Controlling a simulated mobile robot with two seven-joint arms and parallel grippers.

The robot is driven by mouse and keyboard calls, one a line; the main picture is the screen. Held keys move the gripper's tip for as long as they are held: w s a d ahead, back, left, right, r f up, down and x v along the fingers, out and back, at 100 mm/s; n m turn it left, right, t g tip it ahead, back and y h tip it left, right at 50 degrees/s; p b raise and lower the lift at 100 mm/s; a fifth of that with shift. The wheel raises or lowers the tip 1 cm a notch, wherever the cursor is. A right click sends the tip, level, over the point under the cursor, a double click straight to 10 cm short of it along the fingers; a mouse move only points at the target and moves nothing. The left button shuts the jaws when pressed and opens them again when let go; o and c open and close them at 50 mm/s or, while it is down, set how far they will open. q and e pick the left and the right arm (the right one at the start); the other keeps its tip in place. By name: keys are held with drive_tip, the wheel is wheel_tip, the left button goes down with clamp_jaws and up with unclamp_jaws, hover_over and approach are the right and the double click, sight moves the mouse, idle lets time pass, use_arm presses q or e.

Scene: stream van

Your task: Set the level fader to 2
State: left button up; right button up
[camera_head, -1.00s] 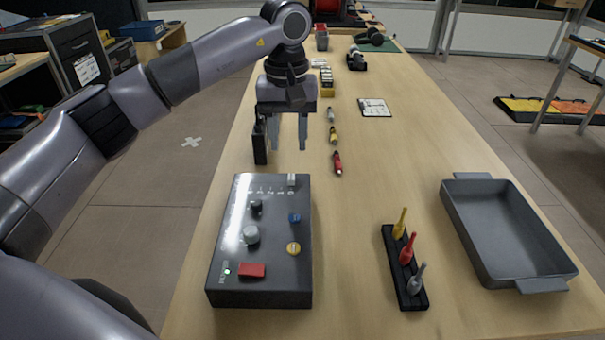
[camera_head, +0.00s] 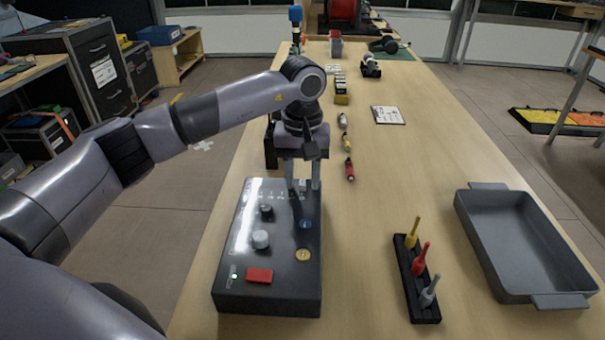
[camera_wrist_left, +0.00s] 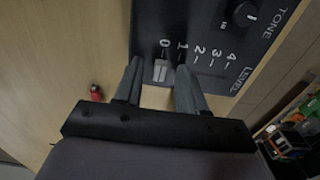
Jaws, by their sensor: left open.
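The level fader (camera_wrist_left: 160,70) is a small pale cap on the dark control box (camera_head: 240,287). In the left wrist view it sits at the end of its scale, beside the 0 mark. The printed scale (camera_wrist_left: 198,55) runs from 0 to 4 above the word LEVEL. My left gripper (camera_head: 302,188) is over the far edge of the box, pointing down. In the left wrist view its open fingers (camera_wrist_left: 159,66) stand one on each side of the fader cap, with gaps visible. My right gripper is not in view.
The box also carries a black knob (camera_head: 266,211), a white knob (camera_head: 261,239), a blue knob (camera_head: 305,224), a yellow knob (camera_head: 303,255) and a red button (camera_head: 259,275). A black rack (camera_head: 424,309) and a grey tray (camera_head: 483,222) stand to the right.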

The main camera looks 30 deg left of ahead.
sight(282, 188)
use_arm(q)
clamp_jaws()
drive_tip(key=shift+s+a, duration=0.3)
drive_tip(key=shift+a, duration=0.3)
drive_tip(key=shift+s+a, duration=0.25)
drive_tip(key=shift+a, duration=0.4)
drive_tip(key=shift+s+a, duration=0.3)
drive_tip(key=shift+a, duration=0.3)
drive_tip(key=shift+r, duration=0.1)
unclamp_jaws()
wheel_tip(282, 188, up, 7)
